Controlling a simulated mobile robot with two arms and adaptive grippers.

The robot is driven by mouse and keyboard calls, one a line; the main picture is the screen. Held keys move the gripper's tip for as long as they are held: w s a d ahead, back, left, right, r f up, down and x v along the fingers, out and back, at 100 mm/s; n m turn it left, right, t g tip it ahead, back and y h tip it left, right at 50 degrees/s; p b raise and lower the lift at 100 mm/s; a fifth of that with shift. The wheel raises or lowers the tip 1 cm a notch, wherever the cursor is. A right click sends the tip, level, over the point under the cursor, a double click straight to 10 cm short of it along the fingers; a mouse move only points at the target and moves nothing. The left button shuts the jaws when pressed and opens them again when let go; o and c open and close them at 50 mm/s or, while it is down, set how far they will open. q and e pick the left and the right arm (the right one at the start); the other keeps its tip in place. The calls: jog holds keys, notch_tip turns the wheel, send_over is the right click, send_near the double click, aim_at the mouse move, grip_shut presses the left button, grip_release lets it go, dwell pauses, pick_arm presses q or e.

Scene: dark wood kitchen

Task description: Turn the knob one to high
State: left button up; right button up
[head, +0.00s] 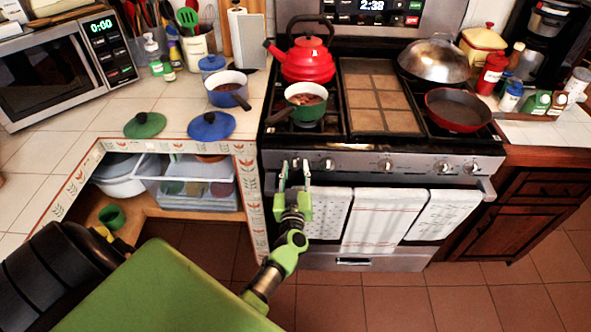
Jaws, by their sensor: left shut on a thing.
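The stove (350,262) has a row of knobs along its steel front panel. The leftmost knob (295,163) sits between the fingertips of my left gripper (294,167), which is shut on it. The fingers partly hide this knob, and its setting cannot be read. Other knobs show to the right, the nearest being the second knob (327,164). My right gripper is not in view.
A green pot (306,116) and a red kettle (307,62) stand on the left burners. A red pan (457,108) sits at the front right. Towels (376,220) hang on the oven handle beside my left gripper. An open shelf (150,205) lies to the left.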

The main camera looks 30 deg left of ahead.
pick_arm(q)
jog(key=n, duration=0.5)
jog(key=shift+f+b, duration=0.1)
jog(key=shift+b, duration=0.2)
jog(key=shift+n, duration=1.2)
jog(key=o, duration=1.1)
